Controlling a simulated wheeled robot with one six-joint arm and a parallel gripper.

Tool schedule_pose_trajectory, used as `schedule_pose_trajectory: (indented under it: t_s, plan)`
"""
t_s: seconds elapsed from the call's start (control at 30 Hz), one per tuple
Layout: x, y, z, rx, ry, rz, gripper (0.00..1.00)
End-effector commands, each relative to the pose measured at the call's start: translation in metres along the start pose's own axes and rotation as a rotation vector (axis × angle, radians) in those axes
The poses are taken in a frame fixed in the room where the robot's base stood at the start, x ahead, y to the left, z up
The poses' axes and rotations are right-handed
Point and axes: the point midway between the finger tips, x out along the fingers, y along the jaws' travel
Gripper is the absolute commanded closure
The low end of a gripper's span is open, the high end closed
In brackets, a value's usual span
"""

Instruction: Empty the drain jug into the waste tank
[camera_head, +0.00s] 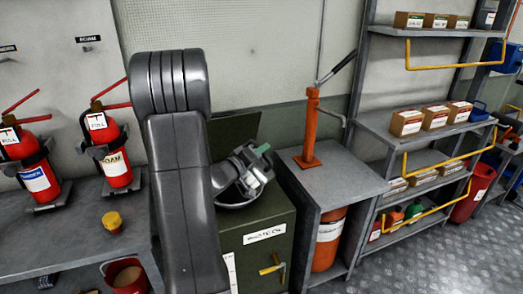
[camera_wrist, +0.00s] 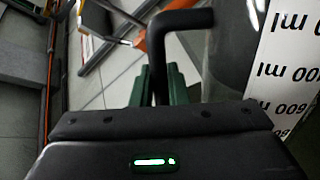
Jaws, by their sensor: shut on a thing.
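The drain jug shows at the right of the wrist view as a dark body with a white scale strip (camera_wrist: 290,65) marked in ml. Its black handle (camera_wrist: 182,19) runs between the green finger pads of my gripper (camera_wrist: 158,85), which is shut on it. In the head view my gripper (camera_head: 250,168) is above the waste tank (camera_head: 262,250), a dark green box with a white label and its lid (camera_head: 235,136) raised behind. A round grey rim (camera_head: 238,205) shows below the gripper. My arm hides much of the tank top; the jug's tilt and contents cannot be told.
A grey stand with an orange lever pump (camera_head: 311,130) is right of the tank, with an orange drum (camera_head: 327,240) beneath. Shelves with boxes (camera_head: 435,118) stand farther right. Red extinguishers (camera_head: 108,145) and a yellow cap (camera_head: 112,221) are on the left bench.

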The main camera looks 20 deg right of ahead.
Motion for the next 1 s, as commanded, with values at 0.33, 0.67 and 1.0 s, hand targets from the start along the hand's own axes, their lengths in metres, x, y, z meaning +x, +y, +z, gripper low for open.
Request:
schedule_pose_trajectory:
  t_s: [0.33,0.67,1.0]
  plan:
    - [0.0003,0.001,-0.0053,-0.035,0.001,0.003,1.0]
    - [0.0003,0.0,-0.0088,-0.068,0.001,0.002,1.0]
    - [0.0003,-0.0013,-0.0122,-0.102,0.001,0.002,1.0]
